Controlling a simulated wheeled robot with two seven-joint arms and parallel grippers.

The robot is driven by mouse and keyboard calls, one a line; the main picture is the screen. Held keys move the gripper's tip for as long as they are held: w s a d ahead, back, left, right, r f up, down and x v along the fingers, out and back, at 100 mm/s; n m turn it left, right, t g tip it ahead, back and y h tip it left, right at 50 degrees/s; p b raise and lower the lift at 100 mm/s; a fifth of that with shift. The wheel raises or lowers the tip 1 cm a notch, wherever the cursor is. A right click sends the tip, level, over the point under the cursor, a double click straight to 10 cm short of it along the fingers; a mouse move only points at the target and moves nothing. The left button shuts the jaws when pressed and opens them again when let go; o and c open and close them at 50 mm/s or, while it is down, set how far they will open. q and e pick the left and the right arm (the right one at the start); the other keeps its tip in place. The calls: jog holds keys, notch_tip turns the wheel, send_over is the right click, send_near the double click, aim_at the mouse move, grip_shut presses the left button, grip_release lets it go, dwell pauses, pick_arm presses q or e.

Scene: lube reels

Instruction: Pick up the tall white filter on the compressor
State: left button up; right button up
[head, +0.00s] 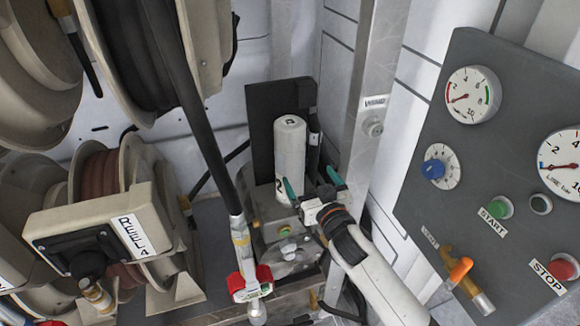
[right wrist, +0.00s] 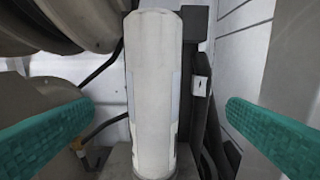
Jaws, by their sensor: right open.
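The tall white filter (head: 290,150) stands upright on the compressor (head: 284,240) in front of a dark upright plate. In the right wrist view the filter (right wrist: 152,95) fills the middle, between my two green fingers and beyond them, with clear gaps on both sides. My right gripper (head: 313,187) is open and empty, close to the filter's lower part on its right and near side. Its fingers also show at both sides of the wrist view (right wrist: 156,122). My left gripper is not in view.
A dark hose with a red-handled nozzle (head: 249,284) hangs just left of the compressor. Hose reels (head: 120,215) fill the left. A metal post (head: 362,110) and a gauge panel (head: 490,150) stand at the right. A dark part (right wrist: 200,100) rises close right of the filter.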

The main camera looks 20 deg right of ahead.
aim_at(298, 157)
jog(key=w, duration=0.2)
jog(key=w+r, duration=0.1)
jog(key=w, duration=0.1)
jog(key=w+p, duration=0.1)
jog(key=shift+w+a+r, duration=0.15)
jog(key=shift+w+a, duration=0.1)
jog(key=shift+w, duration=0.15)
jog(key=shift+w+a+p, duration=0.15)
jog(key=shift+w, duration=0.85)
jog(key=shift+w+a+p, duration=0.2)
jog(key=shift+w, duration=0.85)
jog(key=shift+w+a+p, duration=0.15)
jog(key=shift+w, duration=0.85)
jog(key=shift+c, duration=0.6)
jog(key=c, duration=1.2)
jog(key=shift+r, duration=0.15)
jog(key=shift+c, duration=0.3)
